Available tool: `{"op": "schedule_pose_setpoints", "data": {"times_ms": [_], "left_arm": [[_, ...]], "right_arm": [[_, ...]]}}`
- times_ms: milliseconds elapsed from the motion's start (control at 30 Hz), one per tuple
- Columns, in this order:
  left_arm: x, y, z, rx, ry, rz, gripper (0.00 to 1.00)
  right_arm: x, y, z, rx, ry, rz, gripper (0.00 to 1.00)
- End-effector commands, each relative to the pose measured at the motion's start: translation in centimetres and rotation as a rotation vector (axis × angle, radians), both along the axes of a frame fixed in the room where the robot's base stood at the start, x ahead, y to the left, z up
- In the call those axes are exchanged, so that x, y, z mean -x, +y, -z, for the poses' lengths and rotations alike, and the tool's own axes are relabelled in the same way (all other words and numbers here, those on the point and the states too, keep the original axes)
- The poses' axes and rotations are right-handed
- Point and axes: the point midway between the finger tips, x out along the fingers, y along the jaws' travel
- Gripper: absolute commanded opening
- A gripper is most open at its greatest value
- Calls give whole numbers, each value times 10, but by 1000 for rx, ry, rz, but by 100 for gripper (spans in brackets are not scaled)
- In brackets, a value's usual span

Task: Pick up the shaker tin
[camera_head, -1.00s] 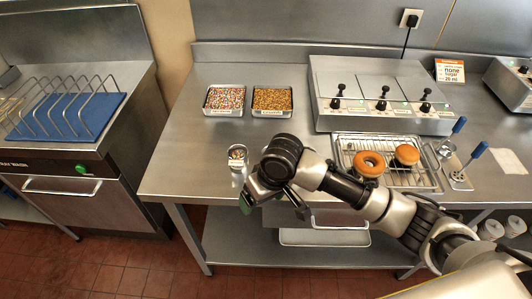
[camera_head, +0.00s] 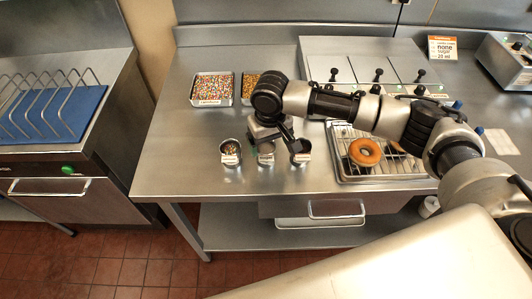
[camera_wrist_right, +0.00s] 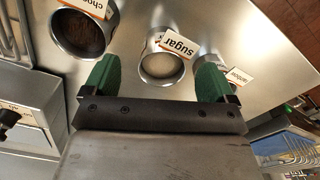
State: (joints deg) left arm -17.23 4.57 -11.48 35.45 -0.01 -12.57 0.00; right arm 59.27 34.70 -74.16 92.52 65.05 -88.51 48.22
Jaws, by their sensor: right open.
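Three small metal shaker tins with label cards stand in a row on the steel worktop. In the head view they are the left tin (camera_head: 230,153) with coloured bits inside, the middle tin (camera_head: 265,156), and the right tin (camera_head: 301,155). In the wrist view the middle tin (camera_wrist_right: 162,67) is labelled "sugar" and holds pale contents. A dark-filled tin (camera_wrist_right: 85,34) is on its left, and the third tin (camera_wrist_right: 203,61) is partly hidden on its right. My right gripper (camera_wrist_right: 158,78) is open and empty, its green fingers on either side of the sugar tin's view. My left gripper is not seen.
A wire rack (camera_head: 377,174) with a doughnut (camera_head: 365,152) stands right of the tins. Trays of toppings (camera_head: 212,88) and a lever unit (camera_head: 350,52) are behind. The worktop (camera_head: 175,150) left of the tins is clear.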

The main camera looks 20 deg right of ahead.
Motion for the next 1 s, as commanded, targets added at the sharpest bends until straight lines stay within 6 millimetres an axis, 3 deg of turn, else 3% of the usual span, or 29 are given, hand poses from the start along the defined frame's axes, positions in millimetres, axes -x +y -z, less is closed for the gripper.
{"op": "schedule_pose_setpoints", "data": {"times_ms": [400,667,1000], "left_arm": [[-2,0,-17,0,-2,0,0],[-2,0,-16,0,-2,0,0],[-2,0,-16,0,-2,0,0]], "right_arm": [[-2,5,50,1,1,0,87],[-2,5,54,-1,-1,-2,87],[-3,5,53,-1,-1,-1,38]]}}
